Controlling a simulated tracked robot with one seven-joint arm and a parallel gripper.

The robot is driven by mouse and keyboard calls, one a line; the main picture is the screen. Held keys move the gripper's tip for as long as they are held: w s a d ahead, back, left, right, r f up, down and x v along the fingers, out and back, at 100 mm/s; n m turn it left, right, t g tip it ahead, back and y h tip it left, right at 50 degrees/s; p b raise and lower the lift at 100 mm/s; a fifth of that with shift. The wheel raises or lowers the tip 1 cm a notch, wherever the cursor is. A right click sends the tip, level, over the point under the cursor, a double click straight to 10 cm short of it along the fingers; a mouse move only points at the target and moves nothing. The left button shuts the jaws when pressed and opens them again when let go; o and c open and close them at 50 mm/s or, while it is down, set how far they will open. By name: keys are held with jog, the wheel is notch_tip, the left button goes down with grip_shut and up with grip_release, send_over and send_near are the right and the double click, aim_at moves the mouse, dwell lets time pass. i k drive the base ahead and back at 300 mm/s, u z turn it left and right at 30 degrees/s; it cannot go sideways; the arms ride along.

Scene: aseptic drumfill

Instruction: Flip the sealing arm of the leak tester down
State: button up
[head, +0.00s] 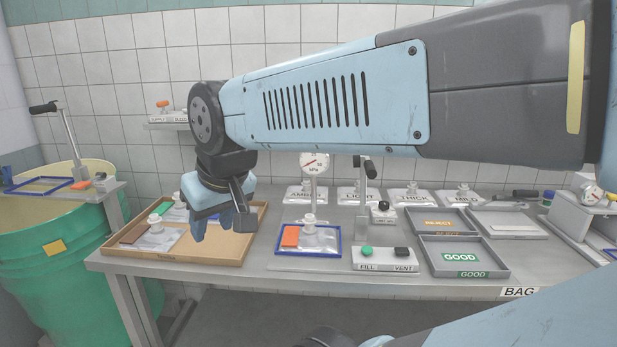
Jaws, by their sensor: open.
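The leak tester seems to be the centre bench station. It has a round kPa gauge (314,163) on a post and a FILL/VENT box (386,260) with a green and a black button. Behind the box, a metal lever with a black grip (365,168) stands upright; I take it as the sealing arm. A blue frame (307,253) holds a clear pouch with a white spout and an orange patch (290,237). My gripper (221,226) is open and empty, pointing down over the brown tray, left of the tester and apart from it.
Labelled pouches (408,195) line the back. Grey REJECT (438,226) and GOOD (470,273) trays stand right of the tester. A green drum (60,265) is at left. My arm crosses above the bench.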

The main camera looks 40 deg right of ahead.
aim_at(368, 168)
jog(key=u, duration=0.4)
jog(key=k, duration=2.05)
jog(key=z, duration=1.1)
jog(key=i, duration=1)
jog(key=u, duration=0.05)
